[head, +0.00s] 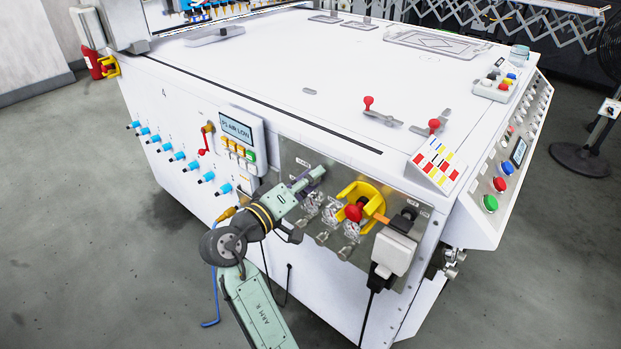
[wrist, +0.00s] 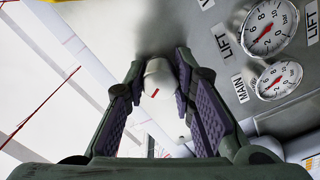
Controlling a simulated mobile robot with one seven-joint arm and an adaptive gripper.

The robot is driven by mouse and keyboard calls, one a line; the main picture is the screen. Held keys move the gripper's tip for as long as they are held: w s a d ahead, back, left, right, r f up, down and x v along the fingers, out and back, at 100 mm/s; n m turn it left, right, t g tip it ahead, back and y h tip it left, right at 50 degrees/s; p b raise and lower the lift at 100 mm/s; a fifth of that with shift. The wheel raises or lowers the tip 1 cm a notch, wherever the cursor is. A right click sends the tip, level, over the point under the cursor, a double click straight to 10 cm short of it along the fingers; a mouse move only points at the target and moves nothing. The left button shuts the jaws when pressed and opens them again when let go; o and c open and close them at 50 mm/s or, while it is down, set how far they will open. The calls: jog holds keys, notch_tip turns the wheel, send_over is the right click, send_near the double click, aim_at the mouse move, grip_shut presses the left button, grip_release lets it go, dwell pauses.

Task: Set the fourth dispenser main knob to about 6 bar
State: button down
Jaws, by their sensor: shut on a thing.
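My gripper (head: 312,180) reaches the left part of the grey panel on the front of the white machine. In the wrist view, its purple-padded fingers stand on both sides of a pale round knob (wrist: 160,80) and are shut on it. The knob carries a short red mark. A gauge labelled MAIN (wrist: 278,80) is to the right of the fingers, with a red needle whose exact reading I cannot make out. In the head view, my gripper hides the knob.
A LIFT gauge (wrist: 270,26) is beside the MAIN gauge. In the head view, several clear regulators (head: 330,213), a red knob on a yellow plate (head: 369,195) and a white plug box (head: 393,252) are right of my gripper. A small display panel (head: 237,131) is upper left.

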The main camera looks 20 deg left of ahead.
jog(key=shift+f+m+b, duration=0.1)
jog(key=shift+m+b, duration=0.2)
jog(key=shift+b, duration=0.15)
jog(key=m+b, duration=0.3)
jog(key=m, duration=0.1)
jog(key=shift+f, duration=0.1)
jog(key=m+b, duration=0.4)
jog(key=shift+m+b, duration=0.7)
jog(key=shift+m, duration=0.1)
jog(key=shift+r+m, duration=0.25)
jog(key=shift+m, duration=0.05)
jog(key=c, duration=1.3)
grip_release()
jog(key=shift+c, duration=0.2)
jog(key=shift+s, duration=0.15)
